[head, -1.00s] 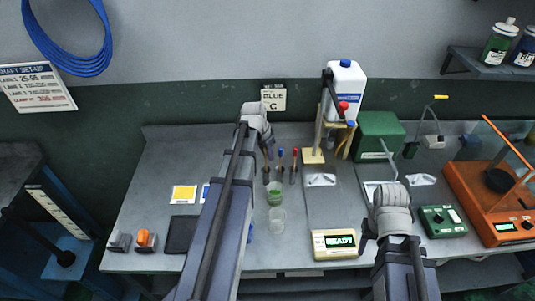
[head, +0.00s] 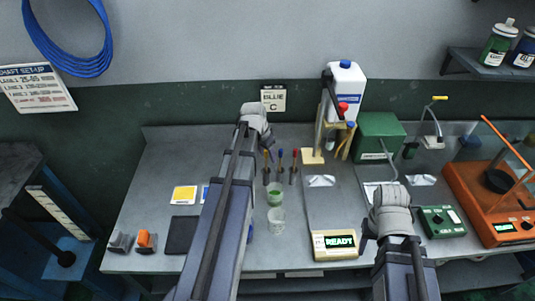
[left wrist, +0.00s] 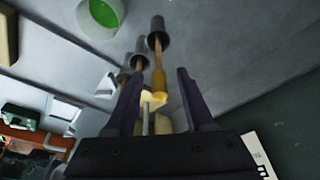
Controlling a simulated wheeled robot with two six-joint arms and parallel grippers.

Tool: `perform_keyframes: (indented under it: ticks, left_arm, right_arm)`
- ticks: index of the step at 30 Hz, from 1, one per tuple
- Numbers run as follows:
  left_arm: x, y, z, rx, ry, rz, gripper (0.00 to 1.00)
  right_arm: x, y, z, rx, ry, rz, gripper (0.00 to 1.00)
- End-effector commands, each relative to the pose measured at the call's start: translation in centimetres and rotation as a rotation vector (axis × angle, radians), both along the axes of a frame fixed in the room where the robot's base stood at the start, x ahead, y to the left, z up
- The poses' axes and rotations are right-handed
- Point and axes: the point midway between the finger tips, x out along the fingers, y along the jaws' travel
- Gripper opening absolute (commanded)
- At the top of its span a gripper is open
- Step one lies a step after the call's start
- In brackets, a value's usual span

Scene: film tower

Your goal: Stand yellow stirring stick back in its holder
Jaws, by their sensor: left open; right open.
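The yellow stirring stick (left wrist: 158,80) stands with its brown shaft in a grey cup-shaped holder (left wrist: 157,28) in the left wrist view. Its yellow end lies between the fingers of my left gripper (left wrist: 159,76), which are apart, with a gap on both sides. In the head view the yellow stick (head: 265,155) shows just below my left gripper (head: 266,140), leftmost in a row with a blue stick (head: 281,154) and a red stick (head: 294,155), each in its own holder. My right gripper (head: 370,232) is open and empty near the bench's front right.
A beaker of green liquid (head: 275,194) and a clear beaker (head: 276,220) stand in front of the holders. A scale reading READY (head: 334,241) is to the right. A stand (head: 314,156) and white jug (head: 346,85) are behind. The bench's left rear is bare.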

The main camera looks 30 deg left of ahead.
Motion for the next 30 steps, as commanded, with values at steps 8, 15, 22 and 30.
perform_keyframes:
  ticks: [8,15,22,30]
  left_arm:
    - [-0.7,0.1,3.1,0.000,0.000,0.000,0.53]
    - [-1.6,0.4,6.2,0.000,0.000,0.000,0.53]
    - [-1.9,0.5,7.3,0.000,0.000,0.000,0.53]
    - [-1.9,0.5,7.1,0.000,0.000,0.000,0.53]
  right_arm:
    - [0.0,0.0,3.1,0.000,0.000,0.001,0.50]
    - [0.0,0.0,6.2,0.001,0.000,-0.005,0.50]
    - [0.0,0.0,7.3,0.002,0.000,-0.009,0.50]
    - [0.0,0.0,7.1,0.002,0.000,-0.009,0.50]
